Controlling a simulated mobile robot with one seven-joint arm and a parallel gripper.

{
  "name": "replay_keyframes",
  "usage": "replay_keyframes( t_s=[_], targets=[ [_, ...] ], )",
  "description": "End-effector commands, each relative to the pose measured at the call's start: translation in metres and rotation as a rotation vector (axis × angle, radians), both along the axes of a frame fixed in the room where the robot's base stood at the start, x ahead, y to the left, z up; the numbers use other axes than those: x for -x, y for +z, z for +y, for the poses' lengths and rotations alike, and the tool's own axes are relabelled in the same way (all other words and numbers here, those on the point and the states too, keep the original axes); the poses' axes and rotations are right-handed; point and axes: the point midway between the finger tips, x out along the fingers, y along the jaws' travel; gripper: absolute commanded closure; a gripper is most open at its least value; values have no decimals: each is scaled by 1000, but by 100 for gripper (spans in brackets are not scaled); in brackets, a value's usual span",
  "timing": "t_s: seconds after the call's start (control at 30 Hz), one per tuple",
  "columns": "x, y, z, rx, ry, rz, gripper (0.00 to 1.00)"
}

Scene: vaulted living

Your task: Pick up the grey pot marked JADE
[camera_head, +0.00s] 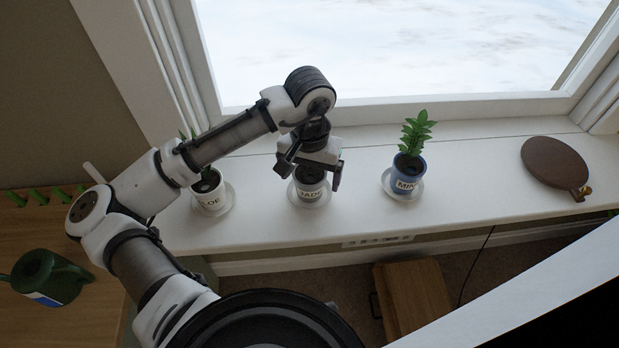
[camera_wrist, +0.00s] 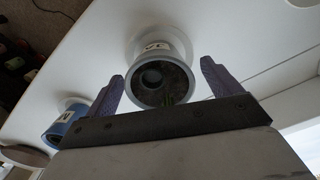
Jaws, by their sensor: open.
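The grey pot marked JADE (camera_head: 309,191) stands upright on a white saucer (camera_head: 318,203) on the windowsill. Its plant is mostly hidden under my gripper. In the wrist view the pot (camera_wrist: 158,70) shows from above, with dark soil, a bit of green and its label on the far side. My gripper (camera_head: 309,180) is above the pot, pointing down. In the wrist view the open fingers (camera_wrist: 163,80) are on either side of the pot's rim, with nothing visibly held. I cannot tell whether they reach below the rim.
A blue pot marked MIA.. (camera_head: 407,184) with a leafy plant stands to the right. A white pot marked ..LOE (camera_head: 209,199) stands to the left, partly behind my arm. A brown round board (camera_head: 554,163) lies farther right. A green watering can (camera_head: 50,277) is at lower left.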

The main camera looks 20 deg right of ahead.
Motion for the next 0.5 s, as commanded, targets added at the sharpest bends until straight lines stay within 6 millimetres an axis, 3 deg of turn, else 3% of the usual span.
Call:
replay_keyframes(
  t_s=[0.13,0.37,0.5],
  targets=[
    [0,-12,0,0,1,1,10],
    [0,-13,0,1,0,1,12],
    [0,-13,0,1,0,1,30]
  ],
)
